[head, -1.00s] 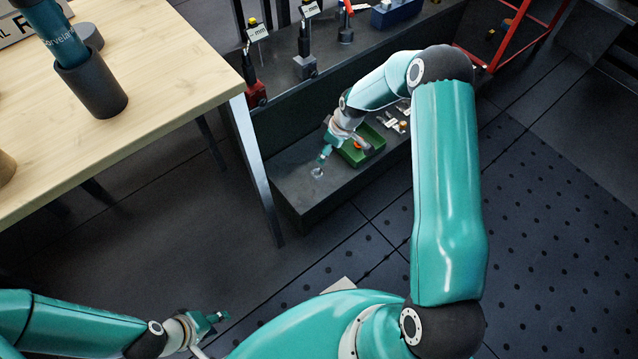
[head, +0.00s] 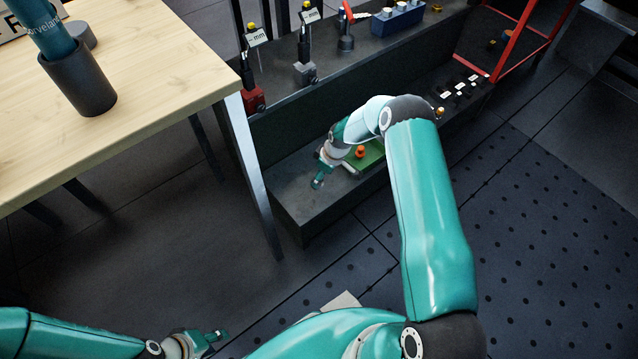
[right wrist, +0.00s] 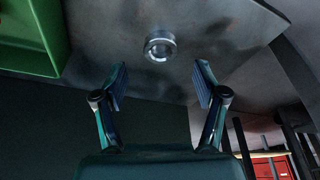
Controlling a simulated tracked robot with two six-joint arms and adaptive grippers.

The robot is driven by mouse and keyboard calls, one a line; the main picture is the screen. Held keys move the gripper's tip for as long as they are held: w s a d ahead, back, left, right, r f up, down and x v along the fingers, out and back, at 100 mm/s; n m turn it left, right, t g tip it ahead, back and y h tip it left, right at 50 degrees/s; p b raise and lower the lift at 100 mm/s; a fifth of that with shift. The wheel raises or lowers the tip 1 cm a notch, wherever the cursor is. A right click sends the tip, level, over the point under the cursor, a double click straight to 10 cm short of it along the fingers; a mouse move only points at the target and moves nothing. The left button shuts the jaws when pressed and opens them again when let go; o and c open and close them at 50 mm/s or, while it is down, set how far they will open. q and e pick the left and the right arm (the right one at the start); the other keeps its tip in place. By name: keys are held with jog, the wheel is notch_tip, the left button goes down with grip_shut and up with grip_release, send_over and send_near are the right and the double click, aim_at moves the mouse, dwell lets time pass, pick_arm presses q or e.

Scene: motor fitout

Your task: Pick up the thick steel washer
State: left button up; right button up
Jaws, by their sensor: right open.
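The thick steel washer (right wrist: 160,47) is a shiny round ring on the grey metal surface in the right wrist view. My right gripper (right wrist: 161,82) is open, with its two fingers apart and the washer just beyond the fingertips, centred between them. Nothing is between the fingers. In the head view my right gripper (head: 318,182) is low over the dark shelf, and I cannot make out the washer there. My left gripper (head: 217,336) is at the bottom left over the floor, too small to tell its opening.
A green tray (right wrist: 50,40) lies beside the washer; in the head view the green tray (head: 372,157) is right of my right gripper, partly hidden by my arm. The dark shelf (head: 300,205) has bare room at its left end. A wooden table (head: 150,75) stands left.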

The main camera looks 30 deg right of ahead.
jog(key=b+x, duration=0.1)
jog(key=x, duration=0.3)
jog(key=shift+f, duration=0.2)
jog(key=c, duration=1.3)
jog(key=shift+r, duration=0.1)
